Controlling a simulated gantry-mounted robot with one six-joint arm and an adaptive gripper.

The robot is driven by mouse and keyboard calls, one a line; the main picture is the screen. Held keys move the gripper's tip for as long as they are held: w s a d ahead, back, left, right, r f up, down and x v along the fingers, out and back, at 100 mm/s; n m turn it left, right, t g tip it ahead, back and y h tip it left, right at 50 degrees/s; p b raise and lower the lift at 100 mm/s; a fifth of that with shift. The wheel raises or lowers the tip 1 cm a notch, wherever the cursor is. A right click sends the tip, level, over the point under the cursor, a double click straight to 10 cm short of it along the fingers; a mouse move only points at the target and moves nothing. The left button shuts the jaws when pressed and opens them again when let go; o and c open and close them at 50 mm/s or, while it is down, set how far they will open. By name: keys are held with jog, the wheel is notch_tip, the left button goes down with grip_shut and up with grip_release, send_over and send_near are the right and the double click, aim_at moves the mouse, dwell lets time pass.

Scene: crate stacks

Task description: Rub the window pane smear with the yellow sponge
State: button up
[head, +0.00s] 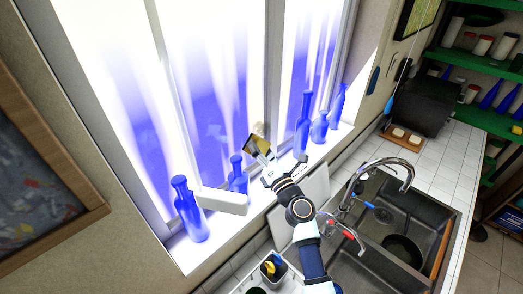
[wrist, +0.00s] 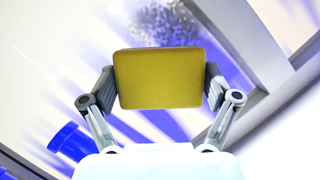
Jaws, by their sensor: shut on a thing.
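The yellow sponge (wrist: 160,79) is gripped between the two fingers of my gripper (wrist: 158,84), which is shut on its sides. In the head view the sponge (head: 251,146) is small and dark yellow, held up before the window. My gripper (head: 266,155) is seen there above the sill. The window pane (wrist: 60,50) lies behind the sponge, bright with blue streaks. A grey speckled smear (wrist: 165,22) shows on it just above the sponge, its lower part hidden by the sponge. I cannot tell whether sponge and pane touch.
Blue bottles stand on the sill on both sides, one at left (head: 188,212) and one at right (head: 302,125). A white block (head: 222,202) is near the left bottles. The sink (head: 425,215) and curved tap (head: 388,165) are at right. A caddy (head: 272,268) sits below.

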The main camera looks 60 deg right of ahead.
aim_at(269, 146)
jog(key=shift+w+d+b, duration=0.2)
jog(key=shift+w+b, duration=0.1)
jog(key=shift+w, duration=0.4)
jog(key=shift+d, duration=0.1)
jog(key=shift+s+d+b, duration=0.35)
jog(key=shift+d+b, duration=0.05)
jog(key=shift+d, duration=0.5)
jog(key=shift+s+d+b, duration=0.35)
jog(key=shift+d, duration=0.5)
jog(key=shift+s+d+b, duration=0.2)
jog(key=shift+d+b, duration=0.2)
jog(key=shift+d, duration=0.4)
jog(key=shift+s+d+b, duration=0.2)
jog(key=shift+d+b, duration=0.15)
jog(key=shift+d, duration=0.45)
